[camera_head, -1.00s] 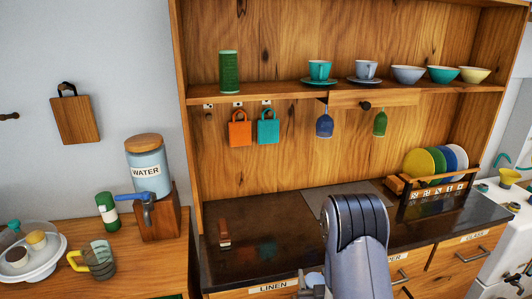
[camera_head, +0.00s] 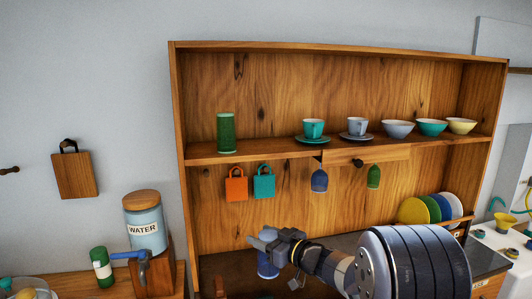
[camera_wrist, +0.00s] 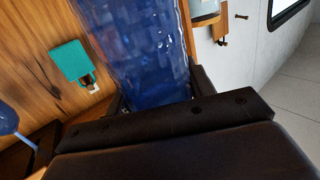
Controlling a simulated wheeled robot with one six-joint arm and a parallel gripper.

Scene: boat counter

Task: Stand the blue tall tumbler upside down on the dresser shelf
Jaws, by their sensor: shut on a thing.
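The blue tall tumbler (camera_head: 267,266) is held in my gripper (camera_head: 268,243) in the head view, in front of the dresser's lower back panel. In the wrist view the tumbler (camera_wrist: 143,50) is large, translucent and faceted, with the black jaws shut at its near end. Its far end is out of frame, so I cannot tell which way up it is. The dresser shelf (camera_head: 270,150) is above and behind my gripper. A green tumbler (camera_head: 227,133) stands at the shelf's left end.
Along the shelf stand a teal cup (camera_head: 313,129), a grey cup (camera_head: 357,127) and several bowls (camera_head: 398,129). Bare shelf lies between the green tumbler and teal cup. A water dispenser (camera_head: 146,229) stands left.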

